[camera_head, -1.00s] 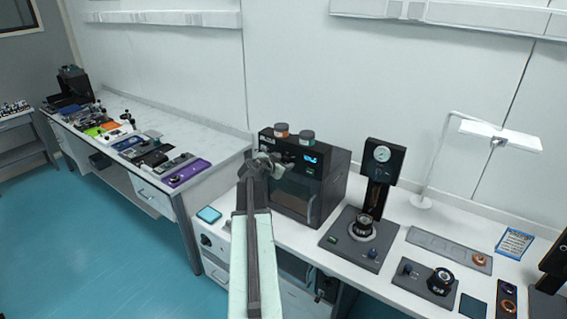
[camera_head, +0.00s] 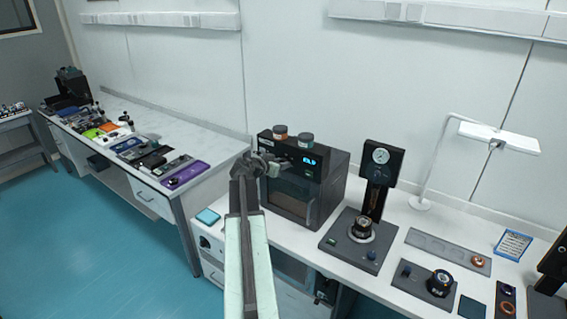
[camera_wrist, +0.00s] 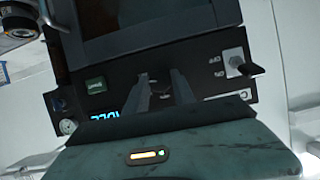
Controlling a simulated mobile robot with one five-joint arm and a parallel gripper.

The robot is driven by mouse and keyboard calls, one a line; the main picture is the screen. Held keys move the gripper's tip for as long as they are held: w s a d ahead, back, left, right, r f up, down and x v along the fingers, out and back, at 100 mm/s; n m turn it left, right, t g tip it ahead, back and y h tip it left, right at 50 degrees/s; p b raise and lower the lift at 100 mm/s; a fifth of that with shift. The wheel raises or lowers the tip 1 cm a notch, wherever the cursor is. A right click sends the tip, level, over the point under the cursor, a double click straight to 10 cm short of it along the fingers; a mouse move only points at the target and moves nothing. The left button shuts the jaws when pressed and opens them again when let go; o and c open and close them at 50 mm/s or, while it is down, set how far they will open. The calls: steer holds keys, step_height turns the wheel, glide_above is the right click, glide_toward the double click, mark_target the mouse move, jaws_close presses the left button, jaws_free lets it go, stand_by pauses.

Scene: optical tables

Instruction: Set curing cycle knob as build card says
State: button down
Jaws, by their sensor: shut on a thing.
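The dark curing oven (camera_head: 299,207) stands on the white bench, with a lit blue display (camera_head: 308,161) on its top front panel. My gripper (camera_head: 266,165) is at the left part of that panel. In the wrist view its two fingers (camera_wrist: 160,88) are shut on a small dark knob, mostly hidden between them. The panel appears upside down there, with a green button (camera_wrist: 95,85), a toggle lever (camera_wrist: 249,69) and part of the blue display (camera_wrist: 132,117). The knob's setting is hidden. A blue-edged card (camera_head: 513,244) lies on the bench at the right; its text is too small to read.
Two small jars (camera_head: 292,136) stand on top of the oven. A gauge press (camera_head: 378,180), a lamp (camera_head: 492,137) and a dial fixture (camera_head: 437,284) are to the right. A second bench (camera_head: 135,103) with many parts stands at the left.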

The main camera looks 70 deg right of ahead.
steer(key=shift+w+f+n+g+h+b, duration=0.1)
steer(key=shift+f+n+g+h+b, duration=0.15)
steer(key=shift+n+g+b, duration=1.6)
steer(key=shift+w+f+n+g+h+b, duration=0.1)
steer(key=shift+n+g+h+b, duration=0.55)
steer(key=shift+n+b, duration=2.1)
steer(key=shift+w+f+n+g+b, duration=0.15)
steer(key=shift+n+g+b, duration=1.35)
steer(key=shift+n, duration=1.8)
steer(key=shift+s, duration=0.15)
steer(key=c, duration=1.1)
jaws_free()
steer(key=shift+o, duration=0.2)
